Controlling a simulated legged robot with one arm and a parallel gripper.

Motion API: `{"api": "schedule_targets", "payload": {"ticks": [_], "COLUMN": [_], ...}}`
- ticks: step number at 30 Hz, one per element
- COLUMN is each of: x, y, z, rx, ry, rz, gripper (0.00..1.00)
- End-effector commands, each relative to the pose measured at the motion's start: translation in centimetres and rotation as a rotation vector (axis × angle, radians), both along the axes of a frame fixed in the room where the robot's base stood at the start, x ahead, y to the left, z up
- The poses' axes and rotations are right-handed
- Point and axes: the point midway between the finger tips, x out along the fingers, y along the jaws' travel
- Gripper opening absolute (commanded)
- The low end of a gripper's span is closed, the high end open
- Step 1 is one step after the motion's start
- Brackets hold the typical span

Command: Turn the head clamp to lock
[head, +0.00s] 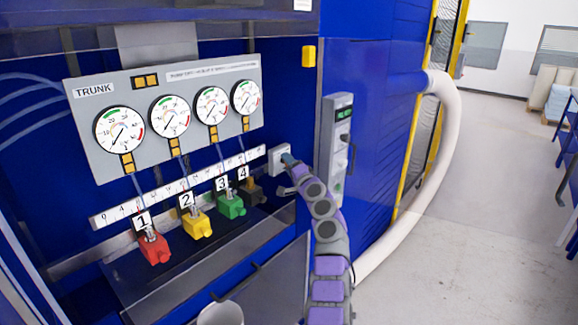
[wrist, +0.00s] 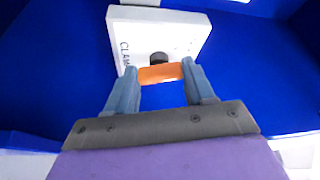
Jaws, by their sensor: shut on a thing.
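The head clamp is a white box (wrist: 185,32) with the letters "CLAM" readable on its left side, mounted on a blue panel. An orange handle (wrist: 160,74) stands out from it in front of a dark round pivot. My gripper (wrist: 160,75) has its two blue-grey fingers on either side of the orange handle and is shut on it. In the head view the clamp box (head: 276,158) sits right of the numbered scale, and my gripper (head: 288,160) reaches its right side. The orange handle is hidden there.
A gauge panel labelled TRUNK (head: 165,115) is above left. Red (head: 153,248), yellow (head: 197,224) and green (head: 231,206) valves stand below it. A grey control box (head: 336,145) is close on the right. A white hose (head: 440,170) and open floor lie further right.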

Motion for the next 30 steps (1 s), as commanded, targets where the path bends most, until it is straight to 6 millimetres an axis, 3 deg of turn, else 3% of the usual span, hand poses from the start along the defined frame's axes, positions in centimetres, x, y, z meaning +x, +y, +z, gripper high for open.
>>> {"api": "schedule_targets", "payload": {"ticks": [1, 15, 30], "x": [0.12, 0.29, 0.35], "y": [0.00, -0.12, -0.10], "z": [-0.90, -1.01, -0.98], "rx": [-0.026, -0.236, -0.321], "ry": [-0.013, -0.264, -0.363], "rz": [0.003, 0.005, 0.004], "gripper": [0.23, 0.23, 0.23]}}
